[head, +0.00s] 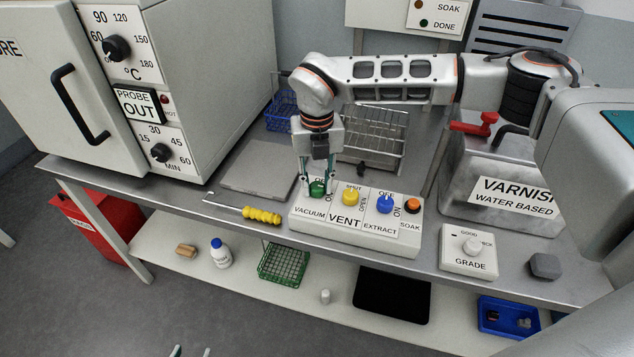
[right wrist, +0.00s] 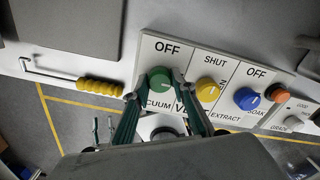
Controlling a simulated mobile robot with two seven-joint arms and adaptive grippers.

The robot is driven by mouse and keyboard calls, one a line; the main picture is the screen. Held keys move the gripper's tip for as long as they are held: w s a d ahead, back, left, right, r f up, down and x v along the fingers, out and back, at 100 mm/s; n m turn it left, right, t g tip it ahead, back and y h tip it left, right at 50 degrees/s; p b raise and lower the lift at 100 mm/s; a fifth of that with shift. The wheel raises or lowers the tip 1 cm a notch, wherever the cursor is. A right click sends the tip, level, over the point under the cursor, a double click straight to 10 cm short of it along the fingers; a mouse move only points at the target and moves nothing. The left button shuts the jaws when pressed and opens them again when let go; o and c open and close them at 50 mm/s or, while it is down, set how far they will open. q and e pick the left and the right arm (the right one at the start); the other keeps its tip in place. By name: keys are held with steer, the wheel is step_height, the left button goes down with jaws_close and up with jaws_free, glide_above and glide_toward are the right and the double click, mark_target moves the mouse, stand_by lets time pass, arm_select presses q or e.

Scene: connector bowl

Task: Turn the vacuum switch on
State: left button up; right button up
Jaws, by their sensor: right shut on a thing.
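The vacuum switch is a green knob (head: 317,188) at the left end of a white control panel (head: 355,244), above the label VACUUM. It shows larger in the right wrist view (right wrist: 160,79), with OFF printed above it. My right gripper (head: 318,185) points down over it, its two fingers on opposite sides of the knob and shut on it. The fingers hide part of the knob and its lettering; I cannot tell exactly where its pointer stands. My left gripper (head: 192,352) shows only as two separated fingertips at the bottom edge, empty.
Beside the green knob are a yellow VENT knob (head: 350,197), a blue EXTRACT knob (head: 384,204) and an orange SOAK button (head: 412,204). A yellow-handled hooked tool (head: 262,215) lies left of the panel. An oven (head: 190,85), wire rack (head: 374,140) and varnish can (head: 500,190) stand around.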

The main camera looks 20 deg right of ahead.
mark_target(317, 185)
steer(key=shift+r, duration=0.1)
stand_by(0.4)
steer(key=o, duration=1.1)
step_height(317, 185, up, 12)
steer(key=shift+f, duration=0.1)
